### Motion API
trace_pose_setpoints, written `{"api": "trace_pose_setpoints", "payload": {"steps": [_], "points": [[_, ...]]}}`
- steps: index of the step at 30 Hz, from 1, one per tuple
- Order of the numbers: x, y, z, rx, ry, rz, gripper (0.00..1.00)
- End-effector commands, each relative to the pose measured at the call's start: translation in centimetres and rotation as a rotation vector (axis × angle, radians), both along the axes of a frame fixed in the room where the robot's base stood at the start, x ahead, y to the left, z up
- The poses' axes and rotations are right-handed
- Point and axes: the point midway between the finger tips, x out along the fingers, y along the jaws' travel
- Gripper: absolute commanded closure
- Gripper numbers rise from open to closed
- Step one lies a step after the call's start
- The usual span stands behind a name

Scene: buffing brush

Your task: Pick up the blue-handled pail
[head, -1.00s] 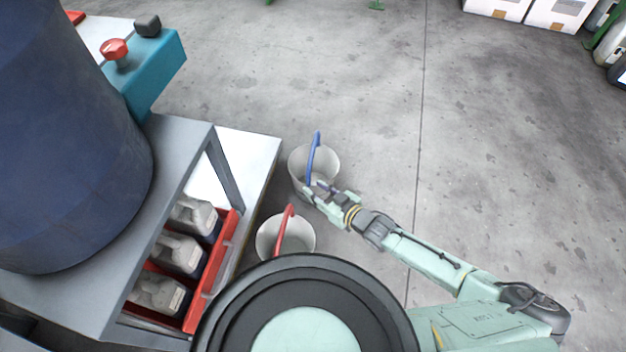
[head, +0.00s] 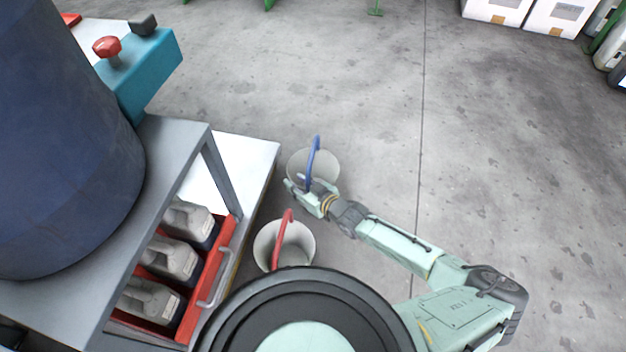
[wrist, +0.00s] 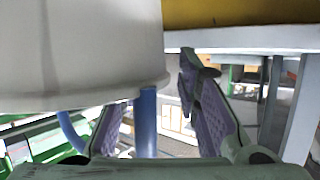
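The blue-handled pail (head: 328,165) is a pale bucket standing on the floor, its blue handle (head: 313,160) raised. My gripper (head: 304,187) is at the pail's near side in the head view, close to the handle's lower part. In the wrist view, the pail's pale wall (wrist: 80,50) fills the upper left and hides part of one finger. The blue handle (wrist: 146,122) shows between the spread fingers of my gripper (wrist: 160,100). The fingers look open, with a gap beside the handle. Contact with the handle cannot be told.
A red-handled pail (head: 298,246) stands just nearer than the blue-handled one. A grey cart (head: 180,150) with a red drawer (head: 225,255) of grey bottles is on the left, carrying a dark blue drum (head: 65,150).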

Motion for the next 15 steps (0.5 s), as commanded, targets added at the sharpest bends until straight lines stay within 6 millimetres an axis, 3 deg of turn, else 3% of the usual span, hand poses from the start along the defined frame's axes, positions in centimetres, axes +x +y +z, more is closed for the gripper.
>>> {"api": "trace_pose_setpoints", "payload": {"steps": [12,15], "points": [[-0.03,-0.01,0.01,0.000,0.000,0.000,0.99],[-0.03,-0.01,0.01,0.000,0.000,0.000,1.00]]}}
